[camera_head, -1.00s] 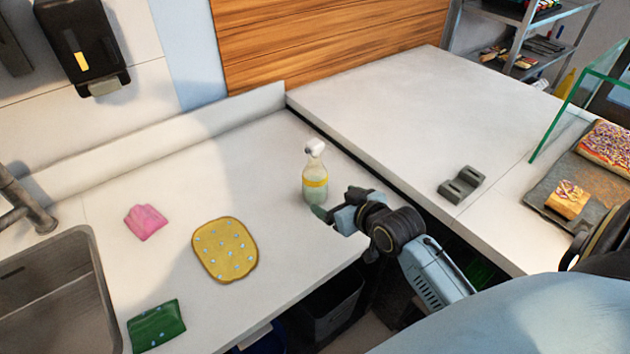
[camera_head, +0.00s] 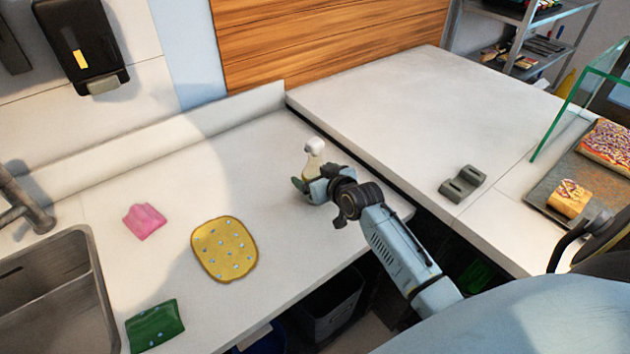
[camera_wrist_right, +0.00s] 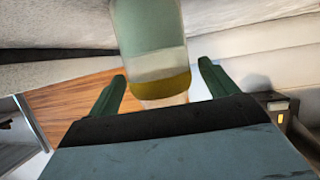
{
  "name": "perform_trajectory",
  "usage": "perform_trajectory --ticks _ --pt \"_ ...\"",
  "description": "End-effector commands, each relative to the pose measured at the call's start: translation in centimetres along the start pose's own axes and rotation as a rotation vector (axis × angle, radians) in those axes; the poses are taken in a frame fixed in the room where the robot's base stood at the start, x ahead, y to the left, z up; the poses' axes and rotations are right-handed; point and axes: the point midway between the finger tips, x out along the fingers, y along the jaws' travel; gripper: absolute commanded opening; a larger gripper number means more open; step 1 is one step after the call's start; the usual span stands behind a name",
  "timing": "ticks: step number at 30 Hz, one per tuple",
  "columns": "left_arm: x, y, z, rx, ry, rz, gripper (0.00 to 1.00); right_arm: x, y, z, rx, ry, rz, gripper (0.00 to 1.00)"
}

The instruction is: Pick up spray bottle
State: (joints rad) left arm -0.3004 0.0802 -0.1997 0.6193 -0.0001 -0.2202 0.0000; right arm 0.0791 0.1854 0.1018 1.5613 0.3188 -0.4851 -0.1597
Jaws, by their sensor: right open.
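The spray bottle (camera_head: 314,156) stands on the white counter, its white spray head above my right gripper and its lower body hidden behind it in the head view. My right gripper (camera_head: 306,186) is open at the bottle. In the right wrist view the clear, greenish bottle (camera_wrist_right: 152,45) with its yellow band shows between and beyond the two green fingers of the gripper (camera_wrist_right: 160,92). There are gaps on both sides, and I cannot tell how deep the bottle sits between the fingers. My left gripper is not in view.
A yellow dotted cloth (camera_head: 225,249), a pink cloth (camera_head: 144,221) and a green cloth (camera_head: 155,325) lie on the counter (camera_head: 200,180) to the left. A sink (camera_head: 55,290) is at the far left. A grey holder (camera_head: 463,184) sits on the right counter.

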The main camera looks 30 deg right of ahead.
Motion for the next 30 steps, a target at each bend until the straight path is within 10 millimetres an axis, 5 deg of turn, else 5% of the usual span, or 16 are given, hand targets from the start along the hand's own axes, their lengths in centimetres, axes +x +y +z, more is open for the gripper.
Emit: perform_trajectory --ticks 6,15,27,30 --pt "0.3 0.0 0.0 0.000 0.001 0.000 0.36 2.3 0.0 0.0 0.001 0.000 0.000 0.85" --pt "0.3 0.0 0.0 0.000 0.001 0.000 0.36 2.5 -0.1 0.0 0.000 -0.001 0.000 0.84" --pt "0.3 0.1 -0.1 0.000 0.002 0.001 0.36 2.5 0.0 0.0 0.000 -0.001 0.000 0.31" --pt "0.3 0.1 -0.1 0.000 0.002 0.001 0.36 2.5 0.0 -0.1 0.000 0.001 0.000 0.26"
